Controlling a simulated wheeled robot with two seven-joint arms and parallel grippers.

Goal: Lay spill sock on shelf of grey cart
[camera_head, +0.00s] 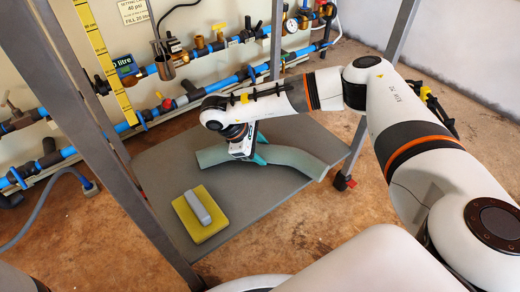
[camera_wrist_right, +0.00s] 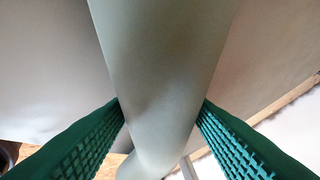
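The spill sock (camera_head: 285,156) is a grey-green, curved soft tube at the shelf of the grey cart (camera_head: 265,196). It lies along the shelf's back part, its right end near the right edge. I cannot tell whether its whole length touches the shelf. My right gripper (camera_head: 256,152) reaches down over the sock's middle. In the right wrist view its green ridged fingers (camera_wrist_right: 161,112) press on both sides of the sock (camera_wrist_right: 160,60), shut on it. The sock's underside is hidden. My left gripper is not in view.
A yellow sponge-like block (camera_head: 190,226) with a grey bar (camera_head: 198,206) on top lies at the shelf's front left. Grey cart posts (camera_head: 112,160) rise at the left and right. Blue pipes with valves (camera_head: 165,105) line the wall behind. The shelf's front right is clear.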

